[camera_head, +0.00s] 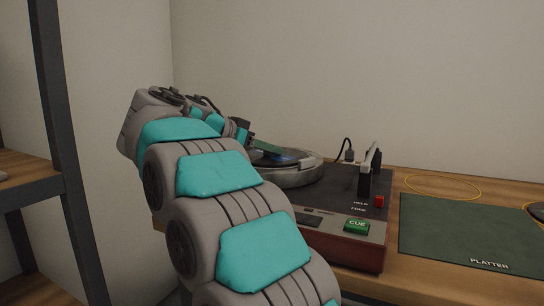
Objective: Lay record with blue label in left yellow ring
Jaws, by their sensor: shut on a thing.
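A dark record with a blue label (285,158) shows at the turntable, just beyond my arm, over the grey platter (300,178). My gripper (256,149) is at the record's left edge and shut on it; my arm hides most of the fingers. I cannot tell whether the record touches the platter or is slightly above it. A thin yellow ring (442,177) lies empty on the wooden table, right of the turntable. Part of another yellow ring (526,205) shows at the right picture edge, with a dark round thing in it.
The turntable (340,205) has a raised tonearm part (369,170), a red button (379,201) and a green CUE button (356,226). A green mat marked PLATTER (460,230) lies to its right. A dark-framed shelf (60,150) stands at the left. A wall is behind.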

